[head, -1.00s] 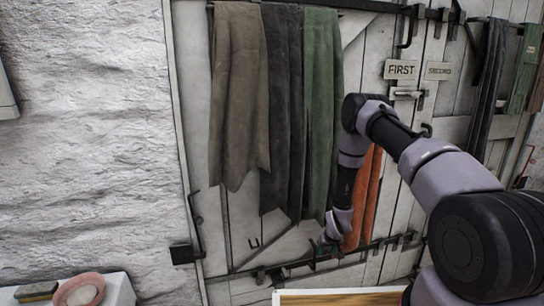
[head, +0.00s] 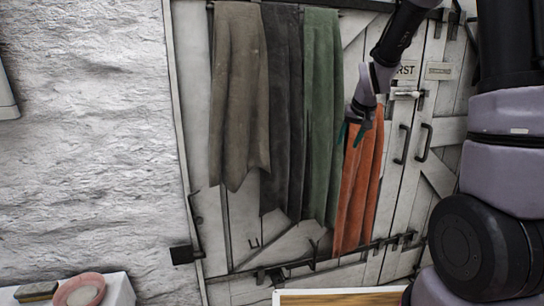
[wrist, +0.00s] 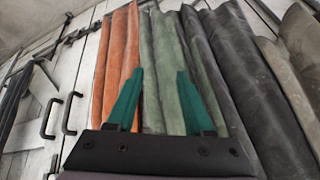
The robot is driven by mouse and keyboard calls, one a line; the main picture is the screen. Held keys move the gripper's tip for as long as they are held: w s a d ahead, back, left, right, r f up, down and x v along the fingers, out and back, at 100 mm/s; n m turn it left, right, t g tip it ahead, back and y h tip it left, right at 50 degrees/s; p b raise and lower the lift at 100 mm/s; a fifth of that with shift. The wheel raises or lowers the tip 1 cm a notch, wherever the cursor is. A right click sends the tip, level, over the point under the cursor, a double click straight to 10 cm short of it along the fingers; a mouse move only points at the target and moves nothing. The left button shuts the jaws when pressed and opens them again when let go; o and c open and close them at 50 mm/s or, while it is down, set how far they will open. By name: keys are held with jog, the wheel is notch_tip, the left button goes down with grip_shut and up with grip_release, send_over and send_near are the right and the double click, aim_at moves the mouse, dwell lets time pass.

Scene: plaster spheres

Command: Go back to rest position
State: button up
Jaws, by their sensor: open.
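My gripper (head: 349,132) is in front of the hanging cloths in the head view, near the top of the orange cloth (head: 358,190) and the right edge of the green cloth (head: 320,120). In the wrist view my gripper (wrist: 156,92) shows two teal fingers spread apart with nothing between them. The green cloth (wrist: 163,60) is behind the fingers, and the orange cloth (wrist: 121,60) is beyond the left finger. The gripper is open and empty.
A grey cloth (head: 283,110) and a brown cloth (head: 239,95) hang left of the green one. White plank doors (head: 440,170) with black handles (head: 424,142) stand behind. A pink bowl (head: 80,291) and a brush (head: 36,291) lie on a white ledge at lower left.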

jog(key=s+r+m, duration=0.1)
jog(key=s+r, duration=1.1)
jog(key=s, duration=0.1)
jog(key=s+r+m+t+y, duration=0.1)
jog(key=s+r, duration=0.3)
jog(key=s, duration=1.1)
jog(key=shift+s+r, duration=0.15)
jog(key=shift+d, duration=0.1)
